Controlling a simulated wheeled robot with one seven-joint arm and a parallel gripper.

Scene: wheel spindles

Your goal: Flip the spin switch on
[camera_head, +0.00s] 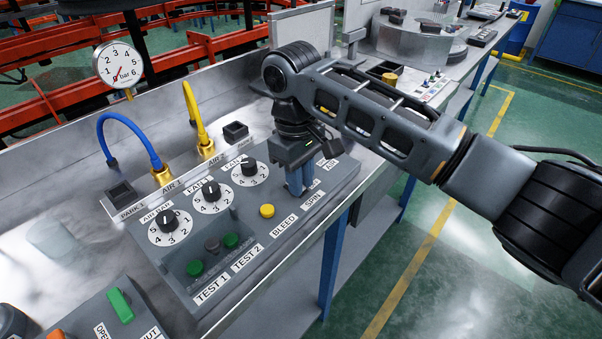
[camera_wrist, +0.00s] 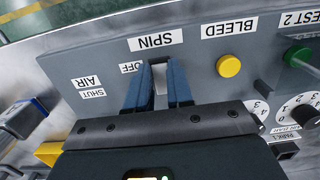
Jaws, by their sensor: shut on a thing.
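My gripper (camera_head: 300,188) points down at the right end of the grey control panel (camera_head: 330,185), behind the SPIN label (camera_head: 313,201). In the wrist view, the two blue fingers of my gripper (camera_wrist: 160,82) stand on either side of the grey spin switch (camera_wrist: 159,74) and are shut on it. The SPIN label (camera_wrist: 156,41) and the OFF label (camera_wrist: 131,68) show upside down beside the switch. The fingers hide most of the switch, and I cannot tell which way its lever lies. In the head view the switch is hidden by the fingers.
A yellow BLEED button (camera_head: 267,211) is left of the gripper. Three dials, including one near the arm (camera_head: 249,174), and green TEST buttons (camera_head: 231,240) lie further left. A pressure gauge (camera_head: 118,65) and yellow hose (camera_head: 197,115) stand behind. The green floor right of the bench is clear.

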